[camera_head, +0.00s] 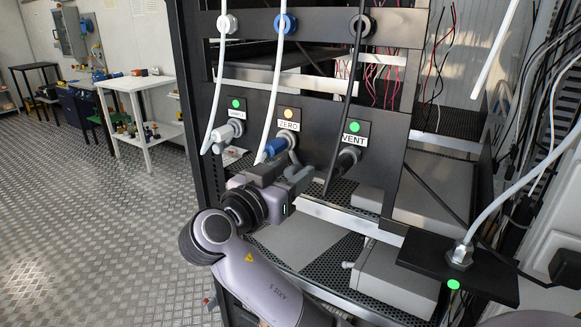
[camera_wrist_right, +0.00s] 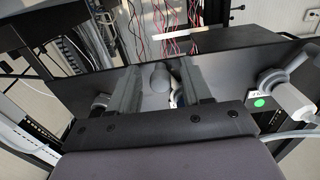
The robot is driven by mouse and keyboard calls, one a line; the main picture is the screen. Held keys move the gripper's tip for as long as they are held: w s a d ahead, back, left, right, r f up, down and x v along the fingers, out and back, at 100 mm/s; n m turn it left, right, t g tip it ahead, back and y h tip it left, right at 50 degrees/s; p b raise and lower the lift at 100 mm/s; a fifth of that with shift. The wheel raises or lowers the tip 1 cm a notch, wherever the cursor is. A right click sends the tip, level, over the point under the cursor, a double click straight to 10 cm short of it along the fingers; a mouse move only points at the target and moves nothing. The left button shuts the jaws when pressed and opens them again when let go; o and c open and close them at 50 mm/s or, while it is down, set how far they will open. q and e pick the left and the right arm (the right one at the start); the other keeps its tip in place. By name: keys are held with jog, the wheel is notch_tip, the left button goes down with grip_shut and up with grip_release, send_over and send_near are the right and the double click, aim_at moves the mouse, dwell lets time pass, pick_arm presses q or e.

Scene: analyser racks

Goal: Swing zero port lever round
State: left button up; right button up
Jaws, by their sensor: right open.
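The zero port (camera_head: 287,137) sits in the middle of a dark panel, under a yellow dot and a ZERO label. A blue connector (camera_head: 275,147) with a white hose is at this port. I cannot make out the lever clearly; my right gripper covers the area just below the port. My right gripper (camera_head: 291,170) is open, with its fingers toward the panel just below the blue connector. In the right wrist view its two fingers stand apart (camera_wrist_right: 161,92), with a grey rounded part (camera_wrist_right: 161,78) between them. I cannot tell if they touch it. My left gripper is out of view.
The sample port (camera_head: 236,127) is to the left and the vent port (camera_head: 349,156) to the right, each with a hose. Grey boxes (camera_head: 393,280) lie on the perforated shelf below. A black bracket (camera_head: 462,272) juts out at the right.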

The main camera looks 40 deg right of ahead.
aim_at(277, 156)
jog(key=shift+w+d, duration=0.1)
jog(key=shift+d, duration=0.1)
grip_shut()
jog(key=shift+w+a+r+m+b, duration=0.1)
jog(key=shift+w+a+m+b, duration=0.5)
jog(key=shift+m+b, duration=2.2)
jog(key=shift+w+a+m+b, duration=0.1)
jog(key=shift+w+m+b, duration=1.15)
jog(key=shift+b, duration=2.75)
jog(key=shift+w+a+r+m+b, duration=0.1)
jog(key=shift+w+a+m+b, duration=0.4)
jog(key=shift+m+b, duration=2.4)
jog(key=shift+w+d+n+b, duration=0.15)
jog(key=shift+w+n+b, duration=0.05)
jog(key=shift+n+b, duration=0.35)
